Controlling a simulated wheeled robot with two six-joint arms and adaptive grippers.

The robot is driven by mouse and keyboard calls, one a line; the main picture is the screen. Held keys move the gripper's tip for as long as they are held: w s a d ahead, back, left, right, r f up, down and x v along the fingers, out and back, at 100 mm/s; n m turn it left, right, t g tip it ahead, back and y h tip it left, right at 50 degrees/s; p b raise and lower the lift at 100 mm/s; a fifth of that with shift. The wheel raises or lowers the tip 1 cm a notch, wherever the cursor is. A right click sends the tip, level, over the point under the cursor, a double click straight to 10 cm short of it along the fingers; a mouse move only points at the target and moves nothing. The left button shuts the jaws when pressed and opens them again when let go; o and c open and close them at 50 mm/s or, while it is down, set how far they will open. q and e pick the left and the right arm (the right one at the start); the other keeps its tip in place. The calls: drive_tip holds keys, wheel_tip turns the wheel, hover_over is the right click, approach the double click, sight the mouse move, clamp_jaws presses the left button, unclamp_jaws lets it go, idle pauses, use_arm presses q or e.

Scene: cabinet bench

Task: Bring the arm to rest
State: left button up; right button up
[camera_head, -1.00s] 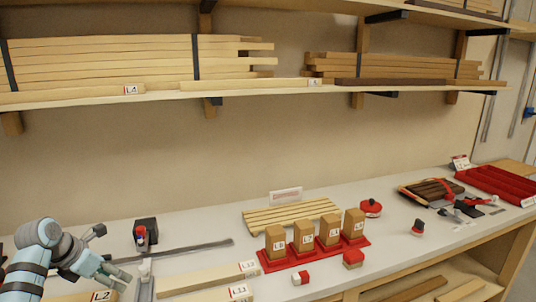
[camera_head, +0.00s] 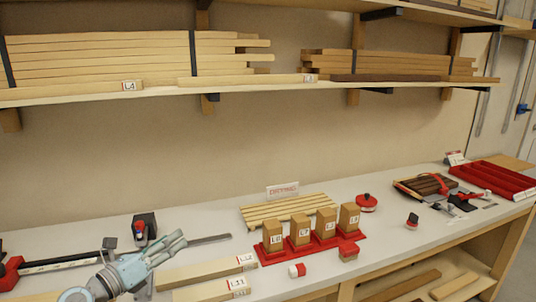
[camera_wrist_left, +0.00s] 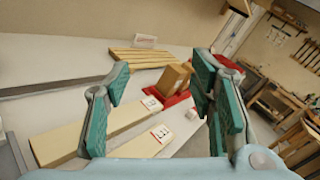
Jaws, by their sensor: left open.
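My left gripper (camera_head: 178,243) is pale teal and grey and reaches in from the bottom left of the head view, over the bench. In the left wrist view its two fingers stand wide apart, and nothing is held in the gap between them (camera_wrist_left: 160,85). Past the fingers lie two labelled light boards (camera_wrist_left: 90,128), which also show right of the gripper in the head view (camera_head: 205,271). My right gripper is in neither view.
Labelled wooden blocks (camera_head: 326,224) stand in a red holder (camera_head: 322,243) on the white bench (camera_head: 390,240). Behind them lies a slatted wooden rack (camera_head: 262,213). A black-and-red clamp (camera_head: 60,264) lies at the left. A shelf of boards (camera_head: 330,82) hangs above.

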use_arm(q)
drive_tip(key=s+a+r+n+t+y, duration=0.25)
drive_tip(key=s+n+t+y, duration=0.35)
drive_tip(key=n, duration=0.8)
drive_tip(key=s+a+f+n+g+y, duration=0.35)
drive_tip(key=s+f+n+y, duration=0.2)
drive_tip(key=n, duration=0.25)
drive_tip(key=s+a+f+n+g+y, duration=0.3)
drive_tip(key=s+a+f+n+y, duration=0.1)
drive_tip(key=f+n, duration=0.35)
drive_tip(key=s+d+f+n+g+h, duration=0.25)
drive_tip(key=s+f+g, duration=0.2)
drive_tip(key=s, duration=0.35)
drive_tip(key=s+d+f+n+g+h, duration=0.1)
drive_tip(key=s+d+f+n+g, duration=0.15)
drive_tip(key=s+d+f, duration=0.35)
drive_tip(key=s+d+f+n+g+h, duration=0.15)
drive_tip(key=s+f+g, duration=0.25)
drive_tip(key=s, duration=0.5)
drive_tip(key=s+a+f+g, duration=0.1)
drive_tip(key=s+f, duration=0.1)
drive_tip(key=f, duration=1)
drive_tip(key=s+a+f+g, duration=0.1)
drive_tip(key=s+f, duration=0.1)
drive_tip(key=f, duration=1)
drive_tip(key=s+f, duration=0.9)
drive_tip(key=s, duration=0.3)
drive_tip(key=shift+s+g+h, duration=0.25)
drive_tip(key=shift+g+h, duration=0.1)
drive_tip(key=shift+g, duration=0.1)
